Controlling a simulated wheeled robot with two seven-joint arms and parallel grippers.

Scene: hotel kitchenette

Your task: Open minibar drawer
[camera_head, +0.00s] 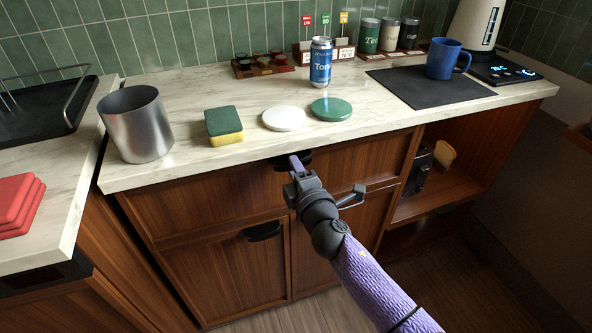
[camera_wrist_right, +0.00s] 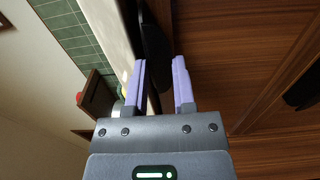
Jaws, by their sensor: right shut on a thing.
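The minibar drawer (camera_head: 215,203) is the wide upper wooden front below the counter, and it looks flush with the cabinet. Its dark handle (camera_head: 306,157) sits near the top edge, just under the countertop. My right gripper (camera_head: 294,163) reaches up to the handle and is shut on it; the gripper hides part of it. In the right wrist view the dark handle (camera_wrist_right: 153,42) runs between the two purple fingers of the right gripper (camera_wrist_right: 159,66). My left gripper is not in view.
Below the drawer is a door with a dark handle (camera_head: 262,231). On the marble counter (camera_head: 210,170) stand a metal bin (camera_head: 136,124), a sponge (camera_head: 224,127), two coasters (camera_head: 284,118), a can (camera_head: 320,63) and a blue mug (camera_head: 443,60). An open shelf (camera_head: 430,198) lies at right.

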